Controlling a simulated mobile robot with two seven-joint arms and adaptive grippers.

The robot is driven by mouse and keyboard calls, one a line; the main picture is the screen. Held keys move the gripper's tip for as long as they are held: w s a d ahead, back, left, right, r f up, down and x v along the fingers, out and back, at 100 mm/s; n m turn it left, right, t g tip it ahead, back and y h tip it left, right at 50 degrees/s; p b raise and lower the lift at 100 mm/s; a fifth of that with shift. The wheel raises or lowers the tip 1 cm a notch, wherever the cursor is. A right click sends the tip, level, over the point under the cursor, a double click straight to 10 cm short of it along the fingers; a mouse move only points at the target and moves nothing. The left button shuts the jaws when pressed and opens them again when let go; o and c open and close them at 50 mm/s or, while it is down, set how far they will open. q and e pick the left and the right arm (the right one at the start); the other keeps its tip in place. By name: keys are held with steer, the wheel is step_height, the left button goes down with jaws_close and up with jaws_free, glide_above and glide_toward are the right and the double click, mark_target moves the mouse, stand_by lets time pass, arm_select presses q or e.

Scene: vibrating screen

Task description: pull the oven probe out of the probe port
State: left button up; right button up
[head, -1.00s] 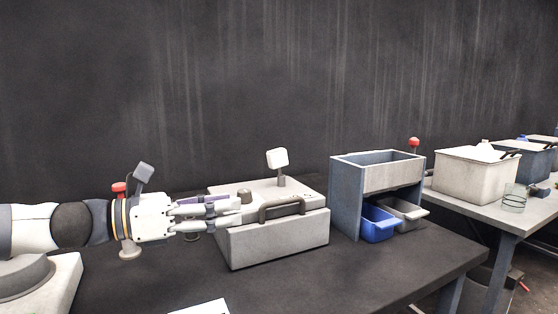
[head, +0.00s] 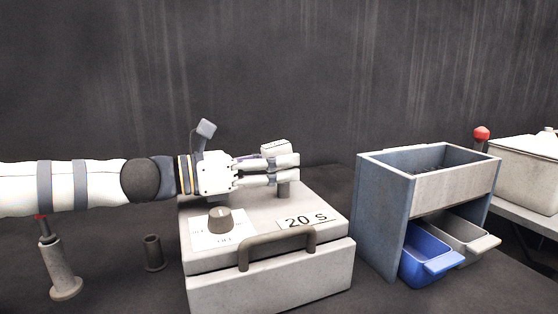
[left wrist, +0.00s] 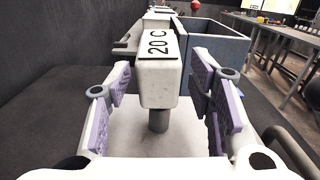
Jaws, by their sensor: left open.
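A white block labelled 20 C (head: 276,146), which looks like the probe's head, stands on a grey stem (head: 284,189) on top of the white oven (head: 270,290). The block (left wrist: 158,82) and stem also show in the left wrist view. My left gripper (head: 290,169) is open, coming in level from the left at the block's height. In the left wrist view its purple-padded fingers (left wrist: 162,95) lie on either side of the block, with visible gaps. The port at the stem's foot cannot be made out. My right gripper is not in view.
The oven has a knob (head: 220,220), a 20 S label (head: 307,219) and a front handle (head: 277,247). A red-topped post (head: 62,270) and a small dark cup (head: 153,253) stand left. A blue-grey frame (head: 379,215) with blue (head: 427,255) and grey bins stands right.

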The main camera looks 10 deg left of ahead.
mark_target(277, 145)
arm_select(q)
steer(key=shift+d+r, duration=0.1)
steer(key=shift+w, duration=0.1)
jaws_close()
steer(key=shift+r, duration=0.1)
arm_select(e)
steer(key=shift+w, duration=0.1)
arm_select(q)
steer(key=shift+r, duration=0.35)
steer(key=r, duration=0.2)
steer(key=r+p, duration=0.1)
steer(key=shift+s+r, duration=0.35)
steer(key=s+d+r+p, duration=0.2)
steer(key=s+r+p, duration=0.1)
steer(key=s+r, duration=0.8)
steer(key=shift+s+r, duration=0.2)
steer(key=shift+s, duration=0.85)
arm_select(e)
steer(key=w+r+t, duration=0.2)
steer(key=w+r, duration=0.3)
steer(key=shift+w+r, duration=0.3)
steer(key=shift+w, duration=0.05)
